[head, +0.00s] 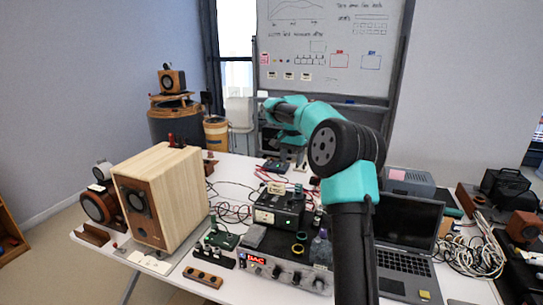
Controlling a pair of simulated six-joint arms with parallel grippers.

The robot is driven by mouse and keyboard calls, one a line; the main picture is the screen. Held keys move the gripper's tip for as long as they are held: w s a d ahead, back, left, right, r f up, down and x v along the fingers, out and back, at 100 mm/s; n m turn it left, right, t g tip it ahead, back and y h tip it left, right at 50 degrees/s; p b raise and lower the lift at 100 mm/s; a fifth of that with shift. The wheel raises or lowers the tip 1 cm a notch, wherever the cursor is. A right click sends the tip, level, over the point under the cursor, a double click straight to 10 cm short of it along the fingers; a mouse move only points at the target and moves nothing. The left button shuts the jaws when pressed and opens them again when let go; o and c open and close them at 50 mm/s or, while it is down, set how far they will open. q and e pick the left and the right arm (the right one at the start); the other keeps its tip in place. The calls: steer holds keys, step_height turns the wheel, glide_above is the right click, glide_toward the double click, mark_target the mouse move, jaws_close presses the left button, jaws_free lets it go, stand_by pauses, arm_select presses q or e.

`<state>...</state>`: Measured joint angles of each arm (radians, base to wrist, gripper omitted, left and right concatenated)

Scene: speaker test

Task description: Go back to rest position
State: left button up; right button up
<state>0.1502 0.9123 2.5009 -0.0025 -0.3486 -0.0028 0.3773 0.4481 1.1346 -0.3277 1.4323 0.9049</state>
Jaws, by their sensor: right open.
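My right arm, teal and black, rises from the bottom right of centre, bends at a large black joint and reaches away over the table. My right gripper (293,158) is at the far end of that arm, small and partly hidden by the arm links. It is open above the far part of the white table (240,170), and I see nothing held in it. My left gripper is not in the head view.
A wooden speaker (178,190) stands at the left. An amplifier (285,272) and a black instrument (278,210) sit in the middle among red and black cables. An open laptop (408,225) is right of my arm, with coiled white cable (470,255) beyond. A whiteboard (335,45) stands behind.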

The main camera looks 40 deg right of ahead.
steer(key=w+a+f+n+t+y, duration=0.15)
steer(key=a+f+n, duration=0.25)
steer(key=a+f, duration=0.65)
steer(key=w+a+f+n+y, duration=0.15)
steer(key=a+f+n, duration=0.25)
steer(key=a+f, duration=0.65)
steer(key=w+a+f+n, duration=0.35)
steer(key=a+f, duration=0.45)
steer(key=a, duration=0.5)
steer(key=s+a+f+n, duration=0.2)
steer(key=s+a+f, duration=0.4)
steer(key=s+f, duration=0.75)
steer(key=s, duration=0.5)
steer(key=s+a+f, duration=0.1)
steer(key=s+f, duration=0.4)
steer(key=s, duration=0.4)
steer(key=shift+a+m+g+y, duration=0.2)
steer(key=shift+m+g+y, duration=0.15)
steer(key=shift+m+y, duration=0.1)
steer(key=shift+d, duration=0.1)
